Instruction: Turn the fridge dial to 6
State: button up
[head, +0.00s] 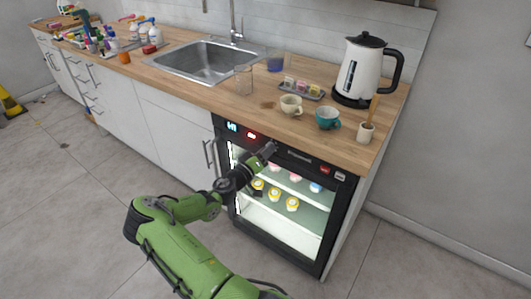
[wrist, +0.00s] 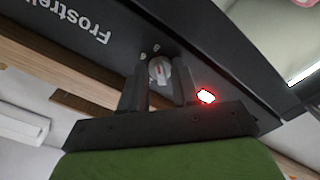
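The fridge (head: 288,225) is a black glass-front unit under the counter, lit inside. Its dial (wrist: 160,72) is a small round pale knob with a red mark, on the black top panel. My gripper (head: 270,148) is at that panel in the head view, and hides the dial there. In the wrist view my gripper (wrist: 160,80) has its two fingers close on either side of the dial, shut on it. Small pale digits show beside the knob, too blurred to read surely. The wrist picture shows the panel's "Frostrel..." lettering (wrist: 65,18) upside down.
A red-lit indicator (wrist: 206,96) sits beside the dial. The wooden counter (head: 215,98) above holds cups, a tray, a glass and a white kettle (head: 362,70). Jars (head: 275,194) stand on the fridge shelves.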

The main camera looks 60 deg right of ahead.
grip_shut()
jog(key=shift+r+n+p, duration=0.1)
jog(key=shift+n+p, duration=1.6)
jog(key=shift+n, duration=2.7)
jog(key=shift+o, duration=1)
grip_release()
